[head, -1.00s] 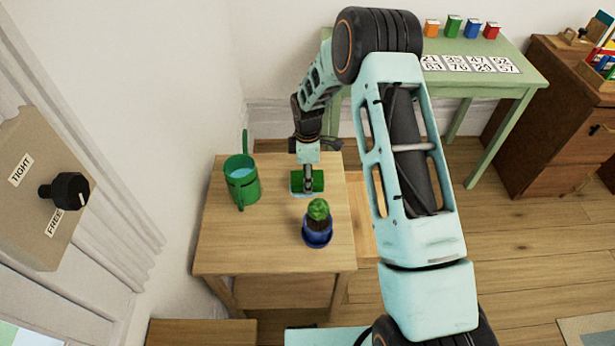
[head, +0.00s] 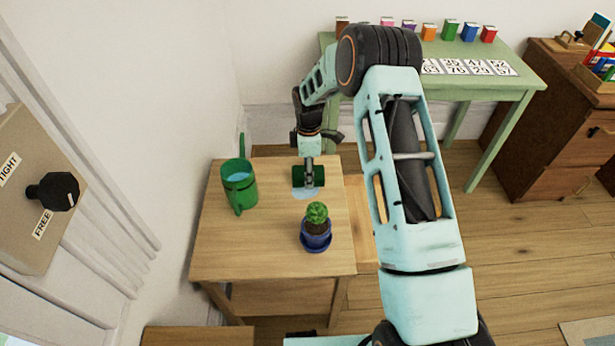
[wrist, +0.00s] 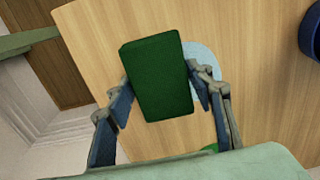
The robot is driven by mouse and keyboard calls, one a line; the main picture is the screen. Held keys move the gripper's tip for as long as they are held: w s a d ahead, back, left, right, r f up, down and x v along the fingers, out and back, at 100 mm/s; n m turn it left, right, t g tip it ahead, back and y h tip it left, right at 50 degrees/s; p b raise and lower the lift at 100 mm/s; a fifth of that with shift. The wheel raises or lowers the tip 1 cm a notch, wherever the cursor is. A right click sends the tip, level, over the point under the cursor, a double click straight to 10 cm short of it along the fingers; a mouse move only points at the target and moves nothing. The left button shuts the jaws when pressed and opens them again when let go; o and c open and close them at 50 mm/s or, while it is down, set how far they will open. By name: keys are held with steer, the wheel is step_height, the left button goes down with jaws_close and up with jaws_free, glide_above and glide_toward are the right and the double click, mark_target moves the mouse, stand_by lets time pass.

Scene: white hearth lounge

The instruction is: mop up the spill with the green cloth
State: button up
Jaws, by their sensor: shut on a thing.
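The green cloth (wrist: 160,76) is a dark green folded block between my gripper's fingers in the wrist view. My gripper (head: 309,187) is shut on it, low over the far part of the small wooden table (head: 270,262). The cloth also shows in the head view (head: 297,176), partly hidden by the gripper. The spill (head: 306,194) is a pale blue patch on the tabletop, showing just in front of the cloth. In the wrist view the spill (wrist: 205,58) shows along the cloth's right side, and the cloth hides part of it. I cannot tell whether the cloth touches the tabletop.
A green watering can (head: 240,190) with water stands left of the spill. A cactus in a blue pot (head: 316,236) stands close in front of it. A green table (head: 480,85) with small colored boxes and number cards is behind. The table's front left is clear.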

mark_target(302, 200)
steer(key=shift+w+d, duration=0.1)
steer(key=shift+w, duration=0.25)
steer(key=shift+s, duration=0.1)
steer(key=shift+s+a+p, duration=0.15)
steer(key=shift+s+a, duration=0.25)
steer(key=shift+s, duration=1)
steer(key=shift+s+a+p, duration=0.15)
steer(key=shift+s+a, duration=0.25)
steer(key=shift+s, duration=1.05)
steer(key=shift+s+a+p, duration=0.15)
steer(key=shift+s+a, duration=0.25)
steer(key=shift+s, duration=1)
steer(key=shift+w, duration=0.1)
